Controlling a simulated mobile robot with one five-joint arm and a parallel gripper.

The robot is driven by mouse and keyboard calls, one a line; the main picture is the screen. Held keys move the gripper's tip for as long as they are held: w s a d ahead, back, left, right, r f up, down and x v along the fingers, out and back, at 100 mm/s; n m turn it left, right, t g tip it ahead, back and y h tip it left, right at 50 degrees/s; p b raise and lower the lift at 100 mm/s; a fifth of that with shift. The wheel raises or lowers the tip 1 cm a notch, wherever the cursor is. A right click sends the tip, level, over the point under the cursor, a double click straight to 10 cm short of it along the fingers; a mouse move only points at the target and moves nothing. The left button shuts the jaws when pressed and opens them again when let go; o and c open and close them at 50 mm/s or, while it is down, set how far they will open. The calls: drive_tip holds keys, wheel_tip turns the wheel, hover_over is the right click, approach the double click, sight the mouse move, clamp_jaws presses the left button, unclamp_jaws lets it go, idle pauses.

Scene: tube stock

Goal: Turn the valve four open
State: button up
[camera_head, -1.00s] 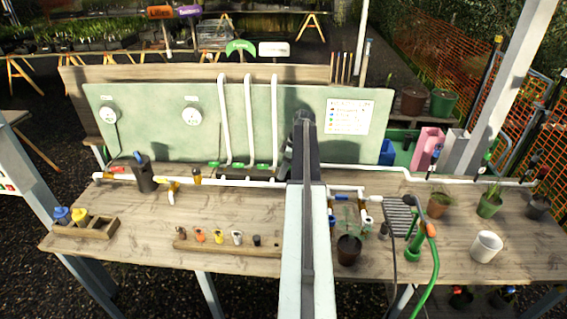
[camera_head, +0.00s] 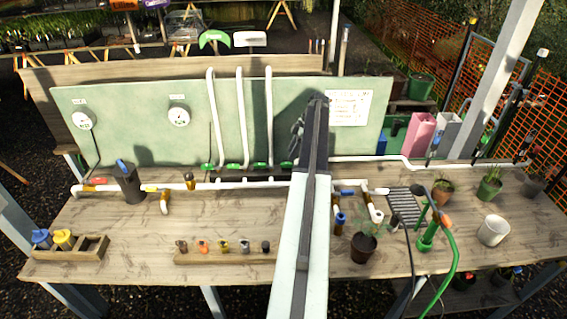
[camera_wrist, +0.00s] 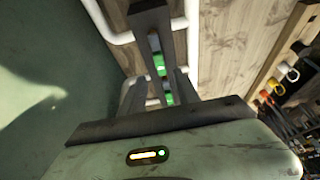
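Several green valve handles sit in a row on a dark manifold along the foot of the green backboard, such as one at the left (camera_head: 208,166) and one further right (camera_head: 260,164). I cannot read any number, so I cannot tell which is valve four. My gripper (camera_head: 297,128) is partly hidden by my arm, in front of the board, above the manifold's right end. In the wrist view my gripper's dark fingers (camera_wrist: 158,80) are apart with nothing held. Two green handles (camera_wrist: 160,65) show beyond and between them, not touched.
White pipes (camera_head: 240,115) rise up the green backboard (camera_head: 140,125). A dark container (camera_head: 130,184) stands at the bench's left. A wooden rack (camera_head: 220,257) of small coloured parts lies in front. Pots, a green hose (camera_head: 455,260) and a white cup (camera_head: 493,231) are right.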

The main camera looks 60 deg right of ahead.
sight(284, 163)
drive_tip(key=b+x, duration=0.5)
drive_tip(key=x, duration=0.1)
drive_tip(key=shift+w+a+f, duration=0.1)
drive_tip(key=shift+w+f, duration=0.1)
drive_tip(key=shift+f, duration=0.1)
drive_tip(key=shift+r, duration=0.2)
clamp_jaws()
idle(0.7)
drive_tip(key=shift+w+d, duration=0.15)
drive_tip(key=shift+d, duration=0.25)
drive_tip(key=shift+a, duration=0.5)
